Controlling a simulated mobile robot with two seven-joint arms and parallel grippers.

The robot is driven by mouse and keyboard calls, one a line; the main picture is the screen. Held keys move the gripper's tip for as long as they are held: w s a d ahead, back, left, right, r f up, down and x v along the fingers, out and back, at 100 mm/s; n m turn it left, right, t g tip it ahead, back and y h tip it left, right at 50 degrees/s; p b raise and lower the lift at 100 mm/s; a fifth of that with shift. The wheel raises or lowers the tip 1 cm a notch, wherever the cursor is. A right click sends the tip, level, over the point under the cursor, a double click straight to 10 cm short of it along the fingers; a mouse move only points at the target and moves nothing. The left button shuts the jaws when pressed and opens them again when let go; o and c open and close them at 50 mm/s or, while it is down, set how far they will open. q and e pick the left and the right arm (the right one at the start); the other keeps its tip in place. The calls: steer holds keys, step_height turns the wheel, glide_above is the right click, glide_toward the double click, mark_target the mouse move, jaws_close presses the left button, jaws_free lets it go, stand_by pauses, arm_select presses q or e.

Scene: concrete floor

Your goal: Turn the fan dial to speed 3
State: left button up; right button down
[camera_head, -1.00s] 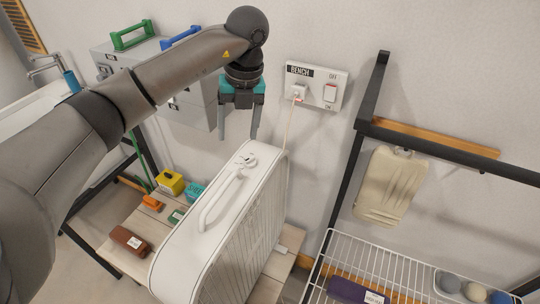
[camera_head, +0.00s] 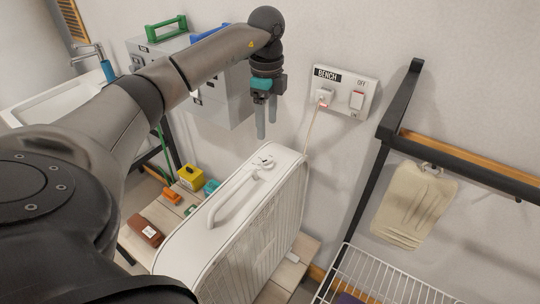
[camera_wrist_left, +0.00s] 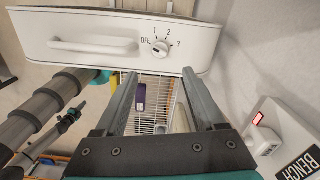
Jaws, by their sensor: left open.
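The white box fan (camera_head: 240,225) stands upright on a wooden bench, with a raised handle (camera_head: 233,202) along its top. Its dial (camera_head: 263,162) sits on the top at the far end. In the left wrist view the round white dial (camera_wrist_left: 160,48) has OFF, 1, 2 and 3 printed around it; I cannot tell surely which mark it points to. My left gripper (camera_head: 266,131) hangs above the dial, open and empty, clear of it. In the left wrist view the left gripper's fingers (camera_wrist_left: 160,76) are spread, with the dial beyond their tips. My right gripper is not in view.
A BENCH socket panel (camera_head: 344,92) with a plugged-in cord is on the wall right of the gripper. Grey cabinets (camera_head: 215,105) stand behind my left arm. A black-framed rack with a wire shelf (camera_head: 365,275) is at right. Small boxes (camera_head: 191,177) lie left of the fan.

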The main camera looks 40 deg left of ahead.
mark_target(268, 160)
arm_select(q)
step_height(268, 160, down, 12)
steer(key=shift+r+b, duration=0.15)
steer(key=shift+b, duration=0.15)
steer(key=shift+c, duration=0.2)
jaws_close()
stand_by(0.3)
